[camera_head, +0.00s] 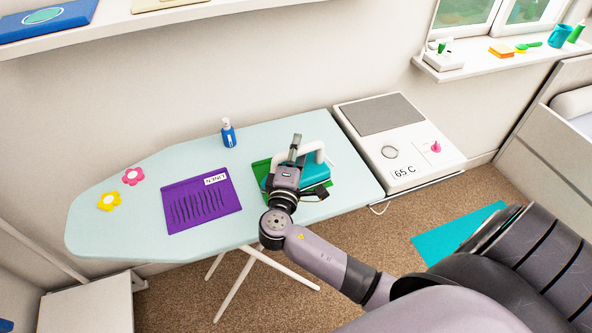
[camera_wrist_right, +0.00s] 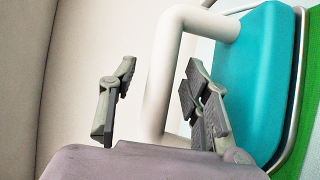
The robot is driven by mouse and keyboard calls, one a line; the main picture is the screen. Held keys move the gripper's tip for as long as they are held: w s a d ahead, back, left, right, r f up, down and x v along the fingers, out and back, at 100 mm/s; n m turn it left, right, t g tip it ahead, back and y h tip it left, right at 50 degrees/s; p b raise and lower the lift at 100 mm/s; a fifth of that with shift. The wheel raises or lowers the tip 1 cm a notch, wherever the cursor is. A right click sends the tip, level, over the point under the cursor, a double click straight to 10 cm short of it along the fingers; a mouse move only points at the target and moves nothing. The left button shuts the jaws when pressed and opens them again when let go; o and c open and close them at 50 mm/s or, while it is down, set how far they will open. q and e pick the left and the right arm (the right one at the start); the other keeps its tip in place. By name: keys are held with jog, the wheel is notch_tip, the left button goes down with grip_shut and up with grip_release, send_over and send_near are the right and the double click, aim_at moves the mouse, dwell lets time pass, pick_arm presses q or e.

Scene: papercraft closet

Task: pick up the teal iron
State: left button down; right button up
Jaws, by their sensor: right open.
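The teal iron (camera_head: 316,172) sits on a green mat (camera_head: 262,168) on the ironing board. Its white handle (camera_head: 312,147) stands up on its far side in the head view. My right gripper (camera_head: 297,148) is at the handle and partly covers the iron. In the right wrist view the iron's teal body (camera_wrist_right: 262,75) is at the right and the white handle (camera_wrist_right: 160,85) passes between the two open fingers of my right gripper (camera_wrist_right: 158,100). I cannot tell whether a finger touches it. My left gripper is not in view.
The pale ironing board (camera_head: 130,235) also holds a purple cloth (camera_head: 200,200) labelled LINEN, a blue bottle (camera_head: 228,133) and two flower shapes, pink (camera_head: 133,176) and yellow (camera_head: 109,201). A white unit (camera_head: 405,150) marked 65 C stands at the board's right end.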

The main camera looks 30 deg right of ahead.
jog(key=shift+c, duration=0.3)
grip_shut()
dwell(0.7)
jog(key=shift+r, duration=0.1)
